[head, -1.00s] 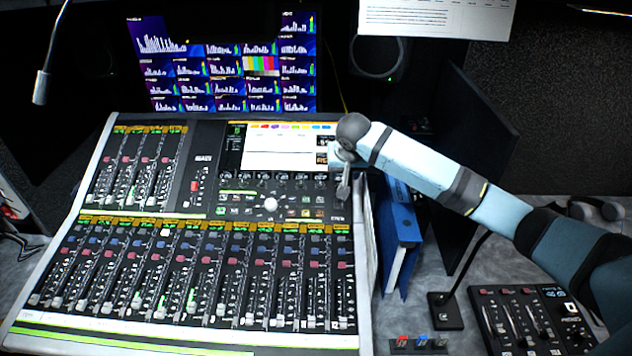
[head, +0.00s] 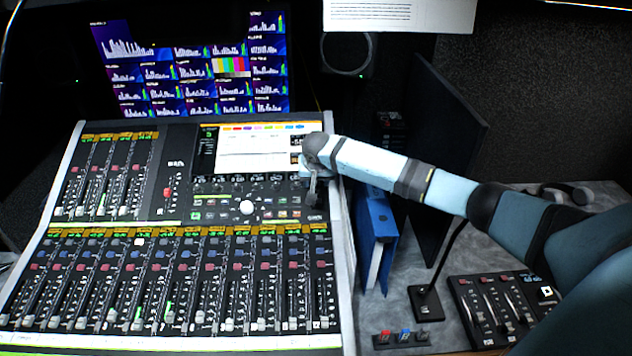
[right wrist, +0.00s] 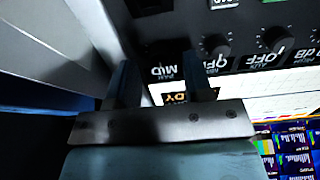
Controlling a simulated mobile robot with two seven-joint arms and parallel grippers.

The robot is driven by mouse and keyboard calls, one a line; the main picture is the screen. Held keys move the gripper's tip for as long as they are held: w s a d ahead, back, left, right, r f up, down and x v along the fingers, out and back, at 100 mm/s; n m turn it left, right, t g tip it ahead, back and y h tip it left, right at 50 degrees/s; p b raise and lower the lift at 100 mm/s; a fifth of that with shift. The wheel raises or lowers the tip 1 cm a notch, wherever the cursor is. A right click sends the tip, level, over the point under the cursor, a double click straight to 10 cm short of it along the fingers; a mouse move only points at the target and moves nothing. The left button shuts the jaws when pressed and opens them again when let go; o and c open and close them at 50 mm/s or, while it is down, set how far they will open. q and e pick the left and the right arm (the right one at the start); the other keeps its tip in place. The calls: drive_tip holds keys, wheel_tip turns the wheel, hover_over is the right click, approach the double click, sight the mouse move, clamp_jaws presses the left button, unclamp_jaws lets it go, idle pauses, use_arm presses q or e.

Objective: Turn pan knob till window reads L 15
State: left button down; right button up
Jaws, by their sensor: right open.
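The mixing console (head: 175,342) fills the left and middle of the head view. My right gripper (head: 313,192) points down over its upper right part, beside the display. In the right wrist view my right gripper (right wrist: 162,68) is open, its two fingers apart and empty. Between and just beyond the fingertips is the dark pan knob (right wrist: 163,48), with a small window (right wrist: 164,71) reading MID and PAN, upside down in this view. I cannot tell whether a finger touches the knob. In the head view the gripper hides the knob and window. My left gripper is not in view.
More knobs (right wrist: 216,44) sit beside the pan knob, two with windows reading OFF. Blue binders (head: 375,235) stand right of the console. A small control panel (head: 497,310) and a microphone base (head: 430,303) are farther right. Monitors (head: 190,70) stand behind.

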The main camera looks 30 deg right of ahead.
drive_tip(key=shift+w+d+f, duration=0.15)
drive_tip(key=shift+w+f, duration=0.1)
drive_tip(key=shift+f, duration=0.4)
clamp_jaws()
drive_tip(key=shift+r, duration=0.1)
